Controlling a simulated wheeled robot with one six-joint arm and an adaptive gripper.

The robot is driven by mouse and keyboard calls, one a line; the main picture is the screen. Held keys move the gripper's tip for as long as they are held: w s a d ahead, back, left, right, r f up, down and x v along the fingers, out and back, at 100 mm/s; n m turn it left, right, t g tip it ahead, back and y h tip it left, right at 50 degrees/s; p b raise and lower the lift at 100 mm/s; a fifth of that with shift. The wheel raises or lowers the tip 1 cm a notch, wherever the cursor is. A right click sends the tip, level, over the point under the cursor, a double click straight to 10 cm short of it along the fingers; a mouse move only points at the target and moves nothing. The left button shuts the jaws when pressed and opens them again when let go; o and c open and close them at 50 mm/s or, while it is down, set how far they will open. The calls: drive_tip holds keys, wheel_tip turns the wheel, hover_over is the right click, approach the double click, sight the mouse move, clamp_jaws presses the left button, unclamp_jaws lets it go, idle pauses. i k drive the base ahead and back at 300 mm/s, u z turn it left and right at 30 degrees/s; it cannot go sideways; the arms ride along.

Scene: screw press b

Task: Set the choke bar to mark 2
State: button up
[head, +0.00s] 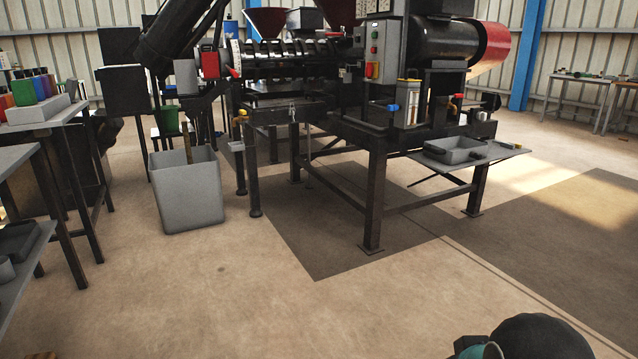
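The screw press (290,62) stands on a dark steel frame in the upper middle of the head view. At its left end is a pale round plate (236,57) with a small red piece (234,72) at its lower edge. A red block (210,63) is just left of that plate. The choke bar cannot be told apart with certainty at this distance, and no mark numbers are readable. My gripper is not in view; only a dark rounded part of my arm shows at the bottom right, far from the press.
A grey open bin (187,195) stands on the floor below the press's left end. A shelf with a grey tray (455,149) juts out at the right of the frame. Grey benches (25,170) line the left edge. The floor (230,290) in front is clear.

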sight(225, 70)
drive_tip(key=u, duration=0.1)
drive_tip(key=i, duration=2.05)
drive_tip(key=u, duration=0.9)
drive_tip(key=i, duration=1.95)
drive_tip(key=u, duration=0.55)
